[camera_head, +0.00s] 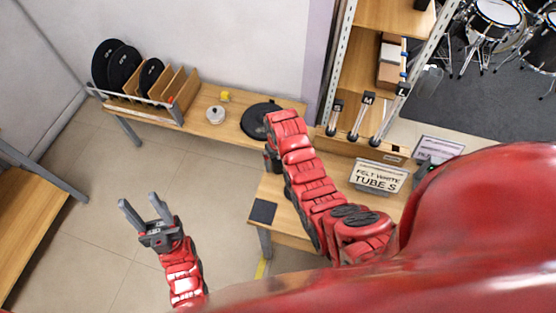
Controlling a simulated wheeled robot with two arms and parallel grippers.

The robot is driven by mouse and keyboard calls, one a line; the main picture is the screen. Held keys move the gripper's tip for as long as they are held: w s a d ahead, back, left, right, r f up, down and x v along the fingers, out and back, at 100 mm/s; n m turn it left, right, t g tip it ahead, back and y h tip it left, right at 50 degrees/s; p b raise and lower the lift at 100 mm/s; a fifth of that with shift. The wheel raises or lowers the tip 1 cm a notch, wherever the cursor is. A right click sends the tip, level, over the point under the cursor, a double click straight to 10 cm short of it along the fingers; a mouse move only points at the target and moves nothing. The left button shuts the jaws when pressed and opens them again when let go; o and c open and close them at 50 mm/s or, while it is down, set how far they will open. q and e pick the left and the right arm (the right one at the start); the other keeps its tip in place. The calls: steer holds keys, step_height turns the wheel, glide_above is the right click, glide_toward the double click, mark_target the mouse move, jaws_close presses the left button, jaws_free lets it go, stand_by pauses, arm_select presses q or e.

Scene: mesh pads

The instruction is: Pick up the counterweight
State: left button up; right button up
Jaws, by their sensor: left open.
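A small pale round weight with a knob on top (215,115) stands on the back bench and looks like the counterweight, though I cannot be sure.
A wooden rack (182,88) with several black discs stands at the bench's left end. A dark square mat (263,211) and a sign reading "TUBES" (376,177) are on the side bench. Shelves (365,75) rise at right. Floor around my left gripper is clear.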

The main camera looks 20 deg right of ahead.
steer(key=shift+s+r, duration=0.15)
steer(key=shift+s, duration=0.05)
steer(key=c, duration=0.5)
steer(key=shift+w, duration=0.15)
steer(key=c, duration=0.4)
jaws_close()
steer(key=shift+w, duration=0.15)
